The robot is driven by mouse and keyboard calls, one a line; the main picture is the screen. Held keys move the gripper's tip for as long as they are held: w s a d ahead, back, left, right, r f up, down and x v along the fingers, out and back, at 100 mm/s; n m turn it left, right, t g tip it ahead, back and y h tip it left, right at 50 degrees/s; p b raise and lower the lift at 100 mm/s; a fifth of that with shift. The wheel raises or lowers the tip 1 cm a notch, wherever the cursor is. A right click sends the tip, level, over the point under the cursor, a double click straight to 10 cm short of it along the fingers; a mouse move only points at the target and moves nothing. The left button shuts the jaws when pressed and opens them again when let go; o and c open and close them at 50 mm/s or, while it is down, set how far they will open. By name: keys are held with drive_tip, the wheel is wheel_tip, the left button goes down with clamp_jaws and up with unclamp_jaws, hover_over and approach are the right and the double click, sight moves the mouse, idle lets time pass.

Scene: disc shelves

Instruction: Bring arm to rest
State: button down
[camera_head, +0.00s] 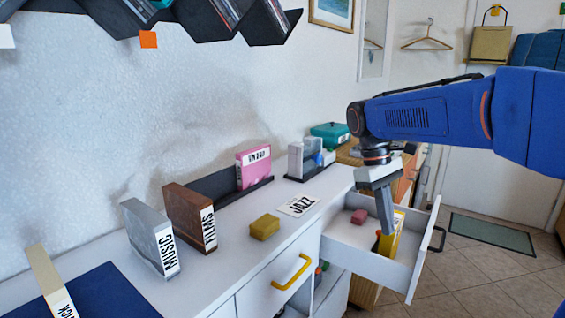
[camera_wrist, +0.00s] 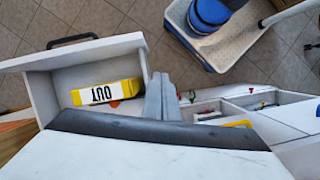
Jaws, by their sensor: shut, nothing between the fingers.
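My blue arm reaches in from the right in the head view. My gripper (camera_head: 386,222) points down over the open white drawer (camera_head: 368,234), its fingers together and empty. In the wrist view my gripper (camera_wrist: 163,92) shows as closed grey fingers beside the drawer's side wall. I cannot tell from the pictures whether the fingers touch the box or the drawer wall.
The white counter (camera_head: 236,270) holds a yellow block (camera_head: 265,227), a FILMS box (camera_head: 190,218), a MUSIC box (camera_head: 150,238), a pink case (camera_head: 253,167) and a JAZZ card (camera_head: 302,204). A pink block (camera_head: 359,216) lies in the drawer. Dark shelves hang above.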

drive_tip(key=s+d+f+m+t+y, duration=0.1)
drive_tip(key=s+d+f+m+t, duration=0.1)
drive_tip(key=s, duration=0.8)
drive_tip(key=s+d+f+m+t+y, duration=0.1)
drive_tip(key=s+d+f+m+t, duration=0.1)
drive_tip(key=s+f+m+t, duration=0.3)
drive_tip(key=shift+s+f+t, duration=0.4)
drive_tip(key=shift+s+f, duration=1.75)
drive_tip(key=shift+s, duration=0.55)
